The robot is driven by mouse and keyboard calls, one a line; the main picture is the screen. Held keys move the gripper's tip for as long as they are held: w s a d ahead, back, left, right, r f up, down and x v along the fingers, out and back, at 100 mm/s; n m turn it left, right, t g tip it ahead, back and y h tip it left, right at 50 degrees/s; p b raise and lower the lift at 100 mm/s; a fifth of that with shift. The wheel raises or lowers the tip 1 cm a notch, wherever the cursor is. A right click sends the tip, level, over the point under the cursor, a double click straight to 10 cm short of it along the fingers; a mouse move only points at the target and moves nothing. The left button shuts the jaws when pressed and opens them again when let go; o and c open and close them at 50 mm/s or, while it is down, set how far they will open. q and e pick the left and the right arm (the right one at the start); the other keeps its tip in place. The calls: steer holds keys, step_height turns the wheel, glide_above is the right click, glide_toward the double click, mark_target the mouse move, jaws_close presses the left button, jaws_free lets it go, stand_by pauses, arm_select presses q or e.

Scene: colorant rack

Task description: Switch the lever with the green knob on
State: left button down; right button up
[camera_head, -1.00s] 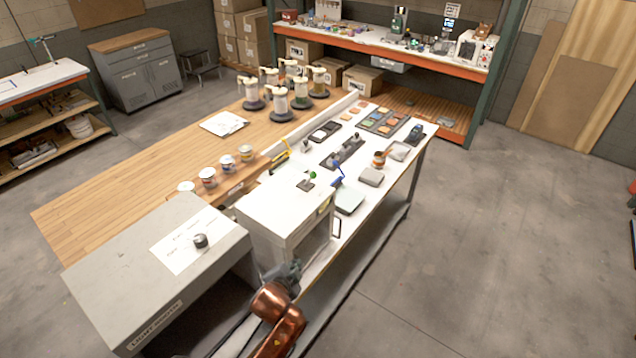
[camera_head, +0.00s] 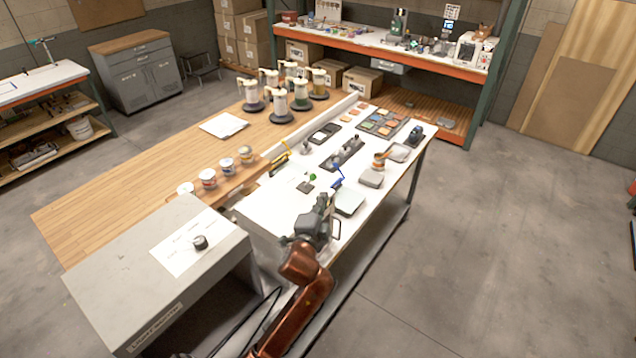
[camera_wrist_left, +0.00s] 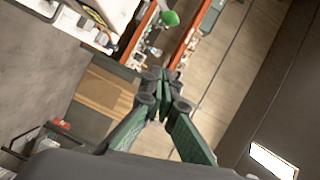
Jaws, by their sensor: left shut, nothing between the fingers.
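The green knob (camera_head: 312,177) tops a short lever on a small dark base plate (camera_head: 306,187) on the white box (camera_head: 275,201). My left gripper (camera_head: 322,200) is just in front of the lever, over the white box's right side, and appears apart from the knob. In the left wrist view my left gripper (camera_wrist_left: 164,82) has its fingers shut together with nothing between them. The lever's exact tilt is too small to tell. My right gripper is not in view.
A grey booth (camera_head: 120,262) with a black dial (camera_head: 200,242) stands at the front left. A blue-handled item (camera_head: 338,174) and a grey-green tray (camera_head: 349,201) lie close right of the lever. Several paint cans (camera_head: 208,178) stand to the left.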

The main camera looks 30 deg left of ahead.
mark_target(310, 181)
arm_select(q)
steer(key=w+a+p, duration=0.1)
steer(key=w+a, duration=0.1)
steer(key=w+a+f+p, duration=0.1)
steer(key=w+a, duration=0.1)
steer(key=w, duration=0.1)
steer(key=w+a, duration=0.2)
steer(key=shift+w+a+f+p, duration=0.15)
steer(key=shift+w+f+p, duration=0.05)
steer(key=shift+f+p, duration=0.2)
steer(key=shift+w, duration=0.1)
steer(key=shift+w, duration=0.1)
